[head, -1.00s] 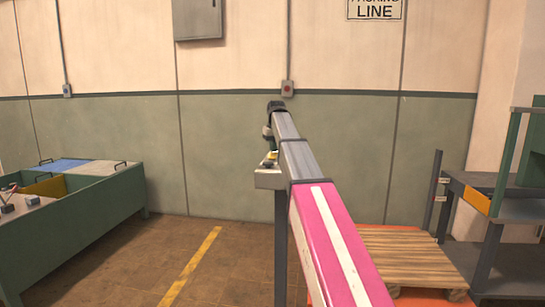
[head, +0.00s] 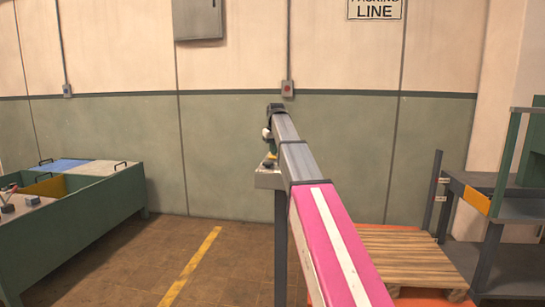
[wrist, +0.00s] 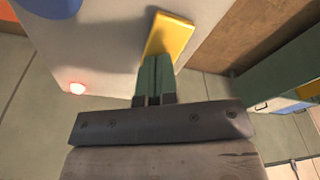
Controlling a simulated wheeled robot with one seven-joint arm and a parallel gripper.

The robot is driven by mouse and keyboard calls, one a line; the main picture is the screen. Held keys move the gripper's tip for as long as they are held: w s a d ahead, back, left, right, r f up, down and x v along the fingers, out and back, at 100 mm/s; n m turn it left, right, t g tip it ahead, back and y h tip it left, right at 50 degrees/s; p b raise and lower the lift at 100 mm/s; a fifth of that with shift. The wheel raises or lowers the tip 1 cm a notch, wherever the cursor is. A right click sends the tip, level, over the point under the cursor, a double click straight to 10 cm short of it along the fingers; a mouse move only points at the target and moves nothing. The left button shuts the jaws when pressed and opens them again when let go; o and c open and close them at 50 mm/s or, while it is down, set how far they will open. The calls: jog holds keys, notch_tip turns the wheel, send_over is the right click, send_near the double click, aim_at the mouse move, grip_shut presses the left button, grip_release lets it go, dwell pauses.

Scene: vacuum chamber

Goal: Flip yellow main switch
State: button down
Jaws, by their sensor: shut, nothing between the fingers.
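The yellow main switch (wrist: 171,36) shows in the wrist view as a flat yellow piece on a light grey box (wrist: 110,45). It tilts to the upper right. My gripper (wrist: 156,62) has its green fingers together and empty. Their tips reach the lower edge of the switch in this view; I cannot tell whether they touch it. In the head view the box (head: 268,181) stands on a grey post, and my gripper (head: 271,157) is just above it, partly hidden behind my arm. The switch is not clearly visible there.
A glowing red light (wrist: 77,88) and a blue part (wrist: 47,7) are also on the box. A green bin bench (head: 90,215) stands at left, a wooden pallet (head: 405,257) and a shelf rack (head: 510,210) at right. Floor at centre-left is clear.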

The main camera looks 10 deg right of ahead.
jog(key=shift+r, duration=3.45)
jog(key=shift+s, duration=0.1)
